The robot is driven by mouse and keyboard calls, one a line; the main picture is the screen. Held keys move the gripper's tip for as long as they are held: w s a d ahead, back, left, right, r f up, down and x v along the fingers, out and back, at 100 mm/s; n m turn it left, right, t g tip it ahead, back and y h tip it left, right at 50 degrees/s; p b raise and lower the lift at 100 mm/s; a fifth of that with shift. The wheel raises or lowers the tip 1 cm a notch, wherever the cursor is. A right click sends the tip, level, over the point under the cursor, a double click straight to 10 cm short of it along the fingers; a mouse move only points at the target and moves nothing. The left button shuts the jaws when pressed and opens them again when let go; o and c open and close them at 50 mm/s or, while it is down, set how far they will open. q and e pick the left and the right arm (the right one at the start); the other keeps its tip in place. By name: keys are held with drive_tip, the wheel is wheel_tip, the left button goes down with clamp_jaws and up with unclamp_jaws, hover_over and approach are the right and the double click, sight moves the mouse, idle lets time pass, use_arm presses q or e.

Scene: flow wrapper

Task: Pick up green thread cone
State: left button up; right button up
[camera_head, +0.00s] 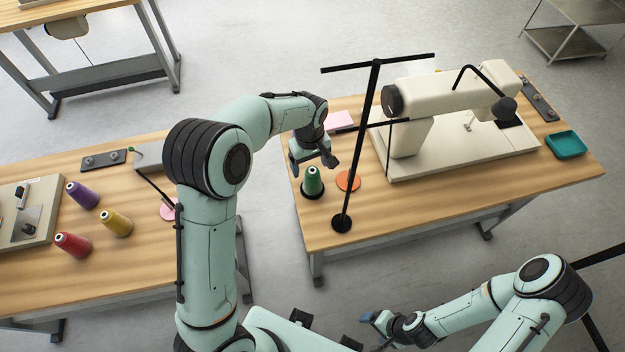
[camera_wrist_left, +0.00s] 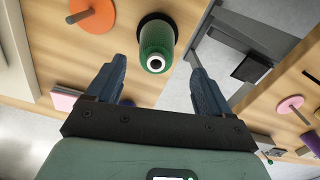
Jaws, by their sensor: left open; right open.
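The green thread cone (camera_head: 313,181) stands upright on a dark round base on the right-hand table, near its left edge. My left gripper (camera_head: 314,159) is just above and behind the cone, with its fingers open. In the left wrist view the cone (camera_wrist_left: 157,47) appears beyond the open fingertips of the left gripper (camera_wrist_left: 154,75), roughly between their lines, and nothing is held. My right gripper (camera_head: 371,324) is at the bottom right, away from the table, open and empty.
An orange disc (camera_head: 348,181) lies right of the cone. A black thread stand (camera_head: 342,222) rises close by, before the sewing machine (camera_head: 445,105). Purple (camera_head: 82,195), yellow (camera_head: 116,222) and red (camera_head: 72,245) cones stand on the left table. A teal tray (camera_head: 566,145) is far right.

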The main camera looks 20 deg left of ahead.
sight(313, 175)
use_arm(q)
drive_tip(key=shift+w+d+f, duration=0.1)
drive_tip(key=shift+d+f, duration=0.1)
drive_tip(key=shift+f, duration=1.35)
drive_tip(key=shift+w+d+f, duration=0.1)
drive_tip(key=shift+d+f, duration=0.05)
drive_tip(key=shift+f, duration=1.4)
drive_tip(key=c, duration=1.2)
